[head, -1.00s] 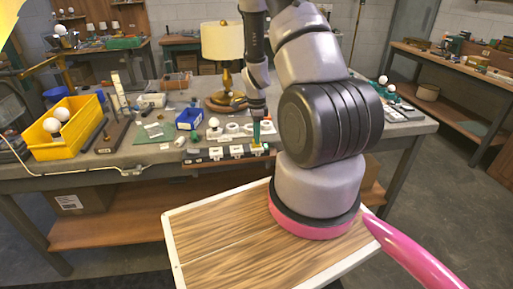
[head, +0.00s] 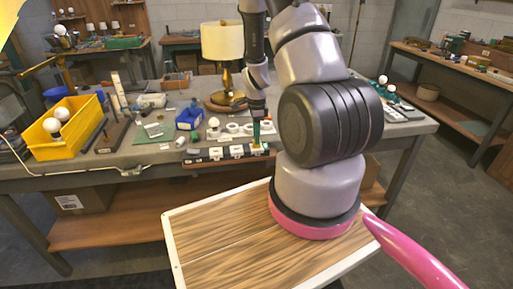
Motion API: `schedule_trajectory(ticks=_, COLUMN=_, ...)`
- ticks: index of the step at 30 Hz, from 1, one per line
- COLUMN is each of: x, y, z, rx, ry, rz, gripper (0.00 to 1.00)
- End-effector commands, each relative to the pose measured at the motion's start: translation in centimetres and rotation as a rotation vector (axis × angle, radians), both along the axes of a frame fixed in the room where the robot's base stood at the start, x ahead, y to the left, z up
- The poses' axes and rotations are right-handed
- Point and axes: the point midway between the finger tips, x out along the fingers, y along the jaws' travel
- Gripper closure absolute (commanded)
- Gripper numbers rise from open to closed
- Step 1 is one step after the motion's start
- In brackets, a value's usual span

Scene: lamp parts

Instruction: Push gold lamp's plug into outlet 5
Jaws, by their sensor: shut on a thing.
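The gold lamp (head: 224,78) stands upright at the back of the workbench, with a cream shade and a round brown base. A dark outlet strip (head: 200,159) with several white sockets lies along the bench's front edge. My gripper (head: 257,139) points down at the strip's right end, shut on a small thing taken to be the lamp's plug. The plug is too small and too covered by the fingers to make out clearly. I cannot tell whether its prongs are in a socket. Outlet numbers are not readable.
A yellow bin (head: 65,130) with white bulbs stands at the left of the bench. A blue bin (head: 189,118) and a green mat (head: 152,134) lie nearer the middle. White round parts sit just behind the strip. My arm hides part of the bench's right side.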

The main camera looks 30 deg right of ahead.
Motion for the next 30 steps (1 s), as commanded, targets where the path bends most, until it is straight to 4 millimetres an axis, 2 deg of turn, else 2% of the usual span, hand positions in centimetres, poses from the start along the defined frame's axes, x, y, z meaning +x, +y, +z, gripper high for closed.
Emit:
schedule_trajectory(ticks=4, x=0.0, y=0.0, z=0.0, rx=0.0, ry=0.001, rz=0.0, gripper=1.0)
schedule_trajectory(ticks=5, x=0.0, y=0.0, z=0.0, rx=0.0, ry=0.001, rz=0.0, gripper=0.6)
schedule_trajectory(ticks=6, x=0.0, y=0.0, z=0.0, rx=0.0, ry=0.001, rz=0.0, gripper=0.45)
schedule_trajectory(ticks=7, x=0.0, y=0.0, z=0.0, rx=0.0, ry=0.001, rz=0.0, gripper=0.36)
schedule_trajectory(ticks=16, x=0.0, y=0.0, z=0.1, rx=0.0, ry=0.0, rz=0.0, gripper=0.36)
schedule_trajectory(ticks=19, x=0.1, y=0.0, z=0.6, rx=-0.001, ry=-0.002, rz=0.002, gripper=0.36)
schedule_trajectory(ticks=23, x=0.1, y=0.0, z=2.6, rx=-0.001, ry=-0.004, rz=0.002, gripper=0.36)
schedule_trajectory(ticks=30, x=0.2, y=0.1, z=7.6, rx=-0.001, ry=-0.004, rz=0.002, gripper=0.36)
